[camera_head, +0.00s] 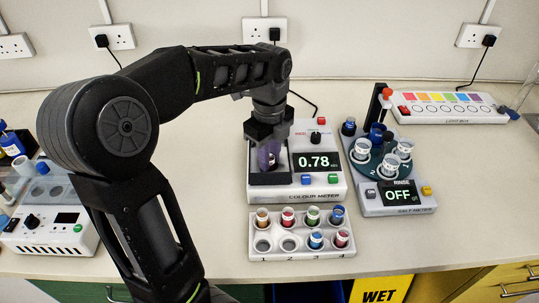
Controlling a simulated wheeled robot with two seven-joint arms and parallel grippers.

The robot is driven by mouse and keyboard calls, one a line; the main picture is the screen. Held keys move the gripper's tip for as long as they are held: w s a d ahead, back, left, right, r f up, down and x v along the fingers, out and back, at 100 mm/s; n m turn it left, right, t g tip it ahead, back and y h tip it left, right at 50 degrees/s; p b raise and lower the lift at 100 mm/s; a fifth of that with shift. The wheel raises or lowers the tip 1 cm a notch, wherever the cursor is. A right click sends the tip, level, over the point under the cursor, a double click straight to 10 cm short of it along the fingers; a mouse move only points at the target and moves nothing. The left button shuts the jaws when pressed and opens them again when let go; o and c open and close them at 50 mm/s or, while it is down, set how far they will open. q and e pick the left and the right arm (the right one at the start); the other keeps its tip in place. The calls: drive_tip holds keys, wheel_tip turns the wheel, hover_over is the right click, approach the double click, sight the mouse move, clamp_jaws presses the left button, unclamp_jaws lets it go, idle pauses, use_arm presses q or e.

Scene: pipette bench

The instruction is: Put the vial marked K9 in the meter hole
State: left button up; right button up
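My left gripper (268,143) points down over the dark left part of the colour meter (320,142). Its fingers are closed around a purple vial (268,158). I cannot read a mark on this vial, so I cannot tell whether it is K9. The meter hole is hidden behind the vial and fingers, and I cannot tell whether the vial's lower end is inside it. The meter display (315,162) reads 0.78. My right gripper is not in view.
A white rack (298,252) in front of the meter holds several coloured vials; its front-left two holes are empty. A salt meter (398,200) reading OFF stands to the right, a light box (450,115) behind it. Another instrument (50,230) stands at left.

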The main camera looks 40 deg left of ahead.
use_arm(q)
drive_tip(key=o, duration=0.4)
drive_tip(key=shift+r, duration=0.1)
drive_tip(key=shift+w+r, duration=0.1)
drive_tip(key=shift+r, duration=0.35)
wheel_tip(320, 180, up, 12)
drive_tip(key=p, duration=0.5)
drive_tip(key=shift+f+p, duration=0.15)
drive_tip(key=shift+p, duration=0.25)
